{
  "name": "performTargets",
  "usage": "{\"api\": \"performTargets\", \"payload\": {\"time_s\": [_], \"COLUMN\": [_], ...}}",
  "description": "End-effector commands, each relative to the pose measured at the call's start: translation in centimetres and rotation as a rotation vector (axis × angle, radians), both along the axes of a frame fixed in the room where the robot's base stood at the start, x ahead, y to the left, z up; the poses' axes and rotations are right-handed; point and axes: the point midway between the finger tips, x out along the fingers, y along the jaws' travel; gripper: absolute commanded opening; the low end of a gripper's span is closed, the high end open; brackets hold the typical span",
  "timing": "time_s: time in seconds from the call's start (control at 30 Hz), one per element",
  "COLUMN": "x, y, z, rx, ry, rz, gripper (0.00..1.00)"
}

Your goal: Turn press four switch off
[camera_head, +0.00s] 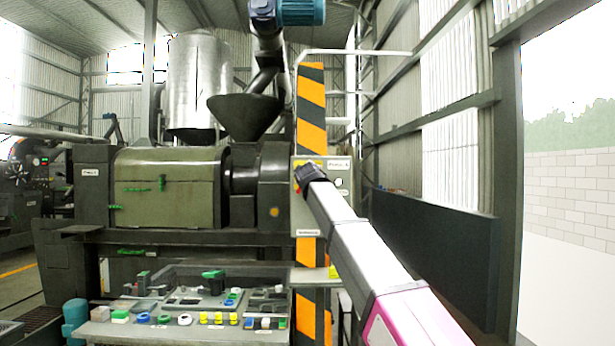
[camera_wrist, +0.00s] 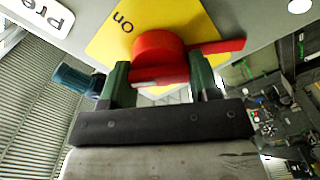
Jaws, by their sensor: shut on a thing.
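The switch is a red rotary knob (camera_wrist: 158,46) on a yellow plate (camera_wrist: 200,22). The word "On", turned in the picture, shows on the plate at the knob's upper left. A red bar sticks out to the right of the knob. My gripper (camera_wrist: 160,82) is shut on the knob's red handle, with a dark green finger on each side. In the head view my gripper (camera_head: 308,176) is at the grey control panel (camera_head: 341,182) and hides most of the switch.
A label beginning "Pre" (camera_wrist: 48,14) is beside the yellow plate. An orange and black striped post (camera_head: 311,110) stands behind the panel. The green press (camera_head: 168,188) is to the left. A bench (camera_head: 180,332) with several coloured parts stands below it.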

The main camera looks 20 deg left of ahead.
Motion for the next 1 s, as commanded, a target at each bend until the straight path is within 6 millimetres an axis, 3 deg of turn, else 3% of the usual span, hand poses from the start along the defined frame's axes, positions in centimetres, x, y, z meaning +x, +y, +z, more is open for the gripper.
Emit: {"api": "performTargets", "payload": {"time_s": [0.5,1.0], "x": [-0.06,-0.07], "y": [0.13,0.14], "z": [-0.22,-0.31], "rx": [-0.406,-0.547], "ry": [-0.118,-0.16], "rz": [0.001,0.002], "gripper": [0.32,0.32]}}
